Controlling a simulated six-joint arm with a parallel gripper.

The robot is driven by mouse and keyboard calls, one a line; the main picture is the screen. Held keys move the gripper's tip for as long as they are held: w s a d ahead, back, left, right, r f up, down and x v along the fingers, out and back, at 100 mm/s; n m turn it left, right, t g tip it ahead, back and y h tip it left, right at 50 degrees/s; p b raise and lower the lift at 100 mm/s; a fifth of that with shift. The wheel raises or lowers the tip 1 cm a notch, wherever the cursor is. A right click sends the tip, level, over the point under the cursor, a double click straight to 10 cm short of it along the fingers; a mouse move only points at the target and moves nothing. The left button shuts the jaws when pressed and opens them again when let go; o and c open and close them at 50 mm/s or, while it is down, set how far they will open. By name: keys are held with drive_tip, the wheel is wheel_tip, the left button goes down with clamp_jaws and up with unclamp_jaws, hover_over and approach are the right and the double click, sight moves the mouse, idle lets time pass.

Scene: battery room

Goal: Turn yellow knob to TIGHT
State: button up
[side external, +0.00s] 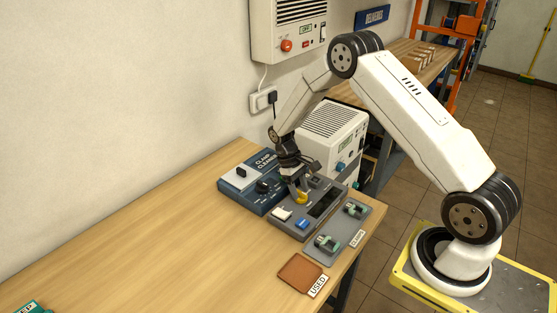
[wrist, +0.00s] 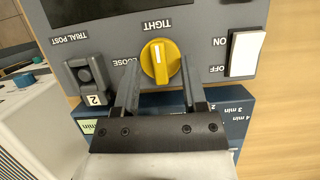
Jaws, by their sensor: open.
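The yellow knob (wrist: 160,72) sits on a grey panel (wrist: 200,22) in the wrist view. Its white mark lies on the upper half and points toward the TIGHT label (wrist: 157,25). The LOOSE label (wrist: 125,62) is to its left, partly hidden by a finger. My gripper (wrist: 159,62) is open, with one finger on each side of the knob and a visible gap to each. In the side external view my gripper (side external: 294,188) reaches down at the yellow knob (side external: 302,198); whether it touches cannot be told there.
A white ON/OFF switch (wrist: 246,53) is right of the knob, and a trial post (wrist: 90,72) is left. A blue clamp cleaner (side external: 249,172) adjoins the panel. A grey tray (side external: 350,227) and brown pad (side external: 299,274) lie nearby.

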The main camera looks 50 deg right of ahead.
sight(290, 195)
drive_tip(key=shift+r, duration=0.1)
drive_tip(key=v, duration=0.7)
drive_tip(key=shift+r, duration=0.35)
drive_tip(key=shift+w, duration=0.1)
drive_tip(key=s+a+r+t, duration=0.3)
drive_tip(key=s+a, duration=0.3)
drive_tip(key=s, duration=0.2)
drive_tip(key=s+a+r+t, duration=0.4)
drive_tip(key=s+a+r, duration=0.1)
drive_tip(key=s+a, duration=0.2)
drive_tip(key=shift+s, duration=0.55)
